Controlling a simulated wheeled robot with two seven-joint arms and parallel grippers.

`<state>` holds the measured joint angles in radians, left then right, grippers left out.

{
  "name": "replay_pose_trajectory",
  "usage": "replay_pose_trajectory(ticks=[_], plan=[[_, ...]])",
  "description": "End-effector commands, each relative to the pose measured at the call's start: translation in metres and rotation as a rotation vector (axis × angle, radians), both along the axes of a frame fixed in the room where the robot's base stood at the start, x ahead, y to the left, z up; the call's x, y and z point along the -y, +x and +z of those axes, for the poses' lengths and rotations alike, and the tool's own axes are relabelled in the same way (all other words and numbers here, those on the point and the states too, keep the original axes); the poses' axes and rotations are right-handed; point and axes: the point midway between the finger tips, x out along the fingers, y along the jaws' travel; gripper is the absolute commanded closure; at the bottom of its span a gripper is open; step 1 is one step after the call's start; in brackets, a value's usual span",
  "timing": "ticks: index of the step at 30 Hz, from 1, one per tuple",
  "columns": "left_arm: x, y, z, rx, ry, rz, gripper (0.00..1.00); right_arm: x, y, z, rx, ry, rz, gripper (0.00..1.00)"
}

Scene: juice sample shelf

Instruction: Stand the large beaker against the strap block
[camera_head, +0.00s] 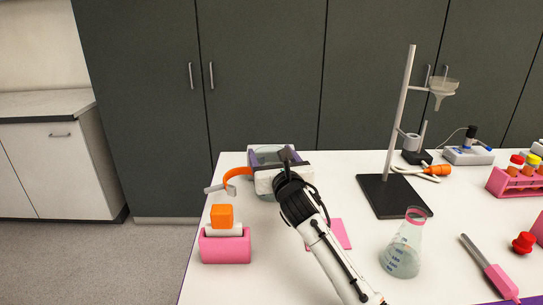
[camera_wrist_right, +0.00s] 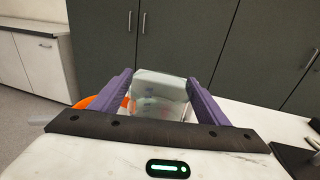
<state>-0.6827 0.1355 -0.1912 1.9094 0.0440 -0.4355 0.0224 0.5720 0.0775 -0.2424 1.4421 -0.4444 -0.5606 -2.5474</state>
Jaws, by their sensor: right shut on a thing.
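My right gripper (camera_head: 270,160) is over the far left part of the table, its purple fingers shut on a clear glass vessel, the large beaker (camera_wrist_right: 160,95). The beaker also shows between the fingers in the head view (camera_head: 267,156); its lower part is mostly hidden by the gripper, so I cannot tell whether it touches the table. An orange strap (camera_head: 236,173) with a grey end piece lies just left of the gripper, and it also shows at the left finger in the wrist view (camera_wrist_right: 102,102). Any block it joins is hidden. My left gripper is out of view.
A pink block (camera_head: 225,248) carries a white roll and an orange cube (camera_head: 221,216) at the front left. A flask (camera_head: 403,252), a stand with a funnel (camera_head: 390,195) and a pink tube rack (camera_head: 513,184) are on the right. Dark cabinets (camera_head: 262,70) stand behind the table.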

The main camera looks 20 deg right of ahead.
Motion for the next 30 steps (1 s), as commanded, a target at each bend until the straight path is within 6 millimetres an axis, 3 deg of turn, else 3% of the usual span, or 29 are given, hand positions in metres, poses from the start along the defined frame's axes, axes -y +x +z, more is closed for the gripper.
replay_pose_trajectory(ticks=[4, 5, 8, 20, 30], plan=[[0.000, 0.001, 0.000, 0.001, 0.000, 0.000, 0.69, 0.000, 0.000, -0.002, 0.003, 0.000, 0.000, 0.82], [0.000, 0.001, 0.000, 0.001, 0.000, 0.000, 0.69, 0.000, 0.000, -0.003, 0.000, 0.000, 0.000, 0.28], [0.000, 0.000, 0.000, 0.001, 0.000, 0.000, 0.69, 0.000, 0.000, -0.003, -0.001, 0.000, 0.000, 0.12], [0.000, 0.000, 0.001, 0.000, 0.001, 0.001, 0.69, 0.000, -0.004, 0.000, -0.001, -0.001, -0.001, 0.12], [0.000, -0.002, 0.003, -0.005, 0.000, 0.000, 0.69, -0.004, -0.062, 0.002, -0.001, -0.003, 0.000, 0.12]])
